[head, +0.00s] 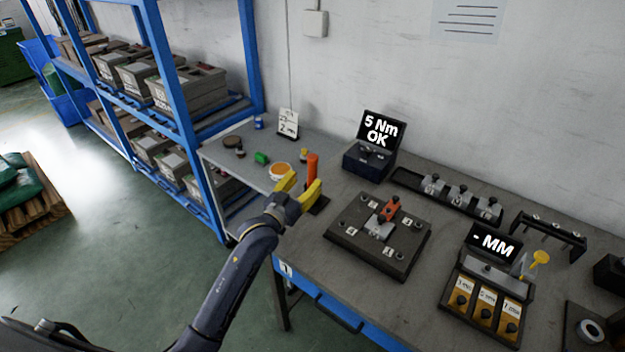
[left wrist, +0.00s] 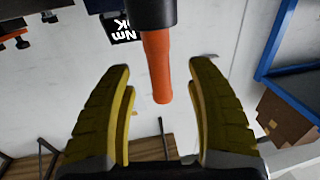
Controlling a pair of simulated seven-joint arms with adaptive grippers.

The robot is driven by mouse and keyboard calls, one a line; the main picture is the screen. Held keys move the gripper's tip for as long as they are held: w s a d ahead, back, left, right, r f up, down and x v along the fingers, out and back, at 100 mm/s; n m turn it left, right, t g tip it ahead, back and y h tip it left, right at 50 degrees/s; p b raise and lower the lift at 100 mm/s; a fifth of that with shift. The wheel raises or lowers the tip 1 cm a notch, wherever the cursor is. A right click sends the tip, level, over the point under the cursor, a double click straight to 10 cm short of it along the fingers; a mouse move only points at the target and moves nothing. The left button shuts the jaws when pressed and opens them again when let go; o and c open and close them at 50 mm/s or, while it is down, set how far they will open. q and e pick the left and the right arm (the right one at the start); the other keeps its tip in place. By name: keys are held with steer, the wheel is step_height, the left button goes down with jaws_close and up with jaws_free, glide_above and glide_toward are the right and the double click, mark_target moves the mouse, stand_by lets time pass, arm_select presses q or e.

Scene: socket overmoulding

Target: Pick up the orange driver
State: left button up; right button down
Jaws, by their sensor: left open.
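The orange driver (head: 312,167) stands upright near the left end of the workbench, its lower end in or on a dark base (head: 319,204). My left gripper (head: 302,184) is at the driver with its yellow fingers apart. In the left wrist view the orange driver (left wrist: 158,65) with its black end lies between and beyond the open fingers of the gripper (left wrist: 160,92), with a gap on both sides. No contact shows. My right gripper is in neither view.
A display box reading "5 Nm OK" (head: 372,148) stands behind and right of the driver. A dark fixture plate (head: 350,245) lies to the right. A blue shelf (head: 180,75) stands beyond.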

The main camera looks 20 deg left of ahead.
mark_target(310, 177)
arm_select(q)
steer(key=shift+x, duration=2.4)
steer(key=shift+o, duration=0.2)
steer(key=shift+d+f, duration=0.1)
steer(key=shift+f, duration=0.05)
jaws_close()
